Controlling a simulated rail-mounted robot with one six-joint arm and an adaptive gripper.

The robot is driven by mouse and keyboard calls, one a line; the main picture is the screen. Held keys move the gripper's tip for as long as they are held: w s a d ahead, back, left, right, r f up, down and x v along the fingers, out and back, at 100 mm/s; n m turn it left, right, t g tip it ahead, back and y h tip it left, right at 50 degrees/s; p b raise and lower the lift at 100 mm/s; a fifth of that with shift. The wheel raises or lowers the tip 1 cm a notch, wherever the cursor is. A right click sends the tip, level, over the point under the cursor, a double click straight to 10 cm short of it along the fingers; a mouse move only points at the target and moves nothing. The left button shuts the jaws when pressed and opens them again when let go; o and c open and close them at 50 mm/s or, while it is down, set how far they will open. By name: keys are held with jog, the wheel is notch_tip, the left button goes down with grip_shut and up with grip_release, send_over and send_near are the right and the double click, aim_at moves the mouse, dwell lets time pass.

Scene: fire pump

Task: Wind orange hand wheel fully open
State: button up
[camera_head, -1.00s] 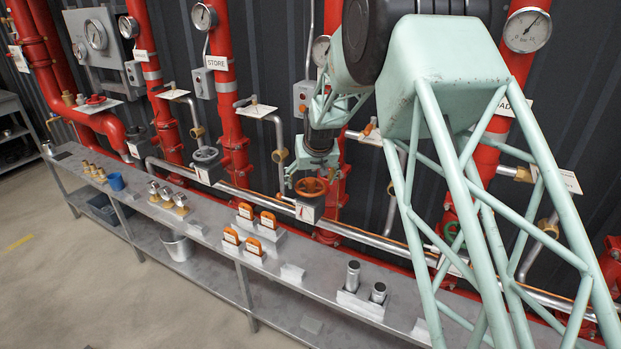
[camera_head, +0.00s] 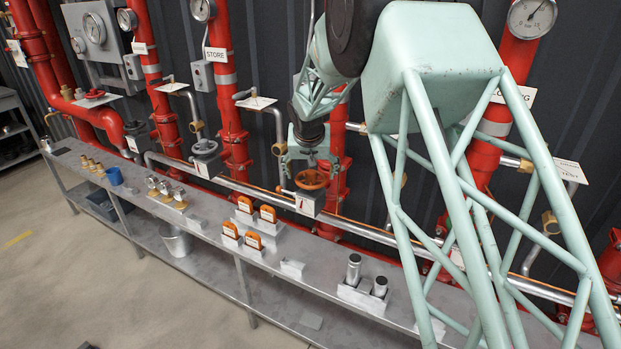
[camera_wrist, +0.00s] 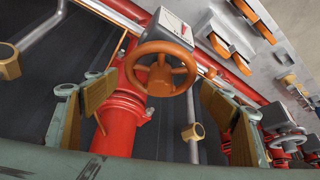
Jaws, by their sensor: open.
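The orange hand wheel (camera_head: 312,179) sits on a grey valve body on a red pipe, to the right of the STORE pipe. It also shows in the wrist view (camera_wrist: 159,88), with its rim and spokes in clear sight. My gripper (camera_head: 309,160) is just above the wheel in the head view. In the wrist view my gripper (camera_wrist: 152,105) is open, with one brown-padded finger on each side of the wheel's line and visible gaps beside the rim. The fingers do not appear to touch the wheel. A small white dial plate (camera_wrist: 172,27) stands beside the wheel.
Red pipes (camera_head: 229,110) stand close behind my arm. A steel bench (camera_head: 215,225) runs below, holding orange-topped items (camera_head: 253,240) and steel cylinders (camera_head: 354,270). A grey hand wheel (camera_head: 205,147) is on the left. Floor at the lower left is clear.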

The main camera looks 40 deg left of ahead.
jog(key=shift+f+m+t+h+b, duration=0.25)
jog(key=shift+m+b, duration=0.45)
jog(key=shift+b, duration=0.75)
jog(key=shift+r+m+t+h+b, duration=0.1)
jog(key=shift+m+h+b, duration=0.45)
jog(key=shift+b, duration=0.9)
jog(key=shift+m+b, duration=0.3)
jog(key=shift+m, duration=0.05)
jog(key=shift+m+b, duration=0.35)
jog(key=shift+m, duration=0.05)
jog(key=shift+c, duration=0.7)
jog(key=c, duration=0.9)
jog(key=shift+r, duration=0.2)
